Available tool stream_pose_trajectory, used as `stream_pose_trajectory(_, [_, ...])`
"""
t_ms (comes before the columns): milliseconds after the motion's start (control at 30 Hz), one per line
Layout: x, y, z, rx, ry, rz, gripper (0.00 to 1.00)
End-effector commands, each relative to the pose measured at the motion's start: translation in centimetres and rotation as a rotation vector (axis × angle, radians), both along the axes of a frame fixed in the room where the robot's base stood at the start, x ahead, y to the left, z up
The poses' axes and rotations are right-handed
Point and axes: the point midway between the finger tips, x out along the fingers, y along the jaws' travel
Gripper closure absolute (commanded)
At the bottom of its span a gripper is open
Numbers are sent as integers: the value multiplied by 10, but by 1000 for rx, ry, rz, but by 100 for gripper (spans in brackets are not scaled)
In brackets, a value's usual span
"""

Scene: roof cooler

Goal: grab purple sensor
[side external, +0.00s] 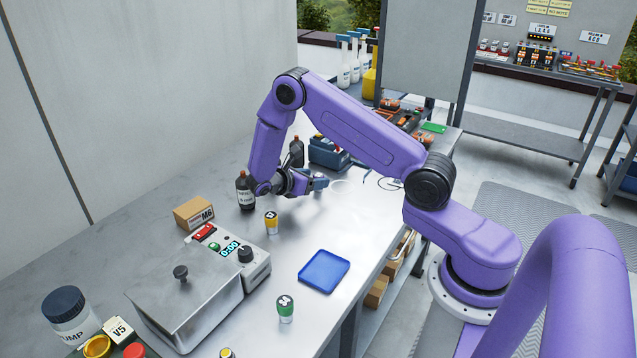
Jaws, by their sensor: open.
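I cannot make out a purple sensor in the side external view; the only clear purple is my own arm. Small pale cylinders with coloured caps stand on the steel bench (345,222): a yellow-capped one (271,224) and a green-capped one (285,309). Another yellow-topped one (227,353) is cut off by the bottom edge. My gripper (308,184) is open above the far part of the bench, beyond the yellow-capped cylinder and right of a dark bottle (246,191). Its fingertips are small and hard to see, and nothing shows clearly between them.
A steel box with a lid knob (187,300) and a control unit (245,257) stand left of the blue tray (324,271). A cardboard box (194,212) lies behind them. A blue device (328,153) stands behind my gripper.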

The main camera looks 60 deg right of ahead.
Motion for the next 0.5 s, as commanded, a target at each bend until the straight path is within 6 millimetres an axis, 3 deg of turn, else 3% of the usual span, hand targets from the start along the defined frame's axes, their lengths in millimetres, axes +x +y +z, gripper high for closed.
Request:
stream_pose_trajectory(300, [-3,-37,-12,0,1,-3,36])
stream_pose_trajectory(500, [-4,-49,-17,0,-1,0,36])
